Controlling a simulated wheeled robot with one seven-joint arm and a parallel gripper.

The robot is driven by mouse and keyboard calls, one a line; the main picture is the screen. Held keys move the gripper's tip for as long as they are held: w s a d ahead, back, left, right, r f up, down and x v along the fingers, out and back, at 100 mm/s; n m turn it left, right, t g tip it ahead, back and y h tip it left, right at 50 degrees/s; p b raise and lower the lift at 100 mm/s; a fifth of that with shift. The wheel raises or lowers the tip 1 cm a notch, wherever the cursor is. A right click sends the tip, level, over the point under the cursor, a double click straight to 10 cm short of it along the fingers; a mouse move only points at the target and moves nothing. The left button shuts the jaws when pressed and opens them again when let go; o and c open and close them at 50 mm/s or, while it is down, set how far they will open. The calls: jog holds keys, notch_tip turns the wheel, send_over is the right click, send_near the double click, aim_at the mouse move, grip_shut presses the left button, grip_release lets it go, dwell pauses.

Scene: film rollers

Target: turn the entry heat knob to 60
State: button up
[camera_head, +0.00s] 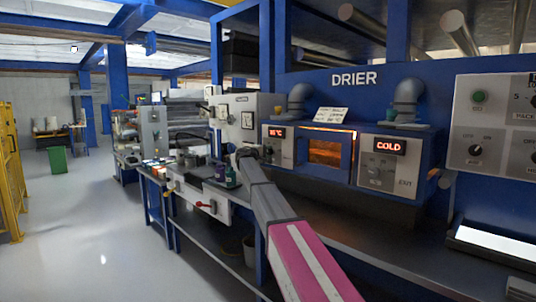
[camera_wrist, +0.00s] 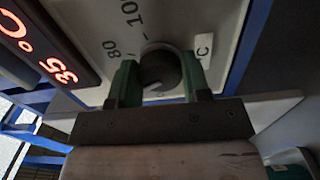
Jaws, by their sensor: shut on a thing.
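The entry heat knob (camera_wrist: 161,68) is a dark round knob on a pale panel in the wrist view. My gripper (camera_wrist: 159,75) has its two green fingers closed on either side of the knob. Scale marks 80 and 100 show beside the knob; a small pale mark shows on its lower edge, but I cannot tell the exact setting. A red display (camera_wrist: 40,50) beside it appears to read 35°C. In the head view the entry panel with its red display (camera_head: 276,132) is left of the oven window, and my arm hides the knob.
The exit panel (camera_head: 390,164) right of the lit window (camera_head: 325,150) reads COLD. A dark bench (camera_head: 400,225) runs below the blue drier. Small bottles (camera_head: 230,175) stand on the bench left of my arm.

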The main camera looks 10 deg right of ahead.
dwell(0.3)
jog(key=o, duration=0.9)
jog(key=v, duration=1.1)
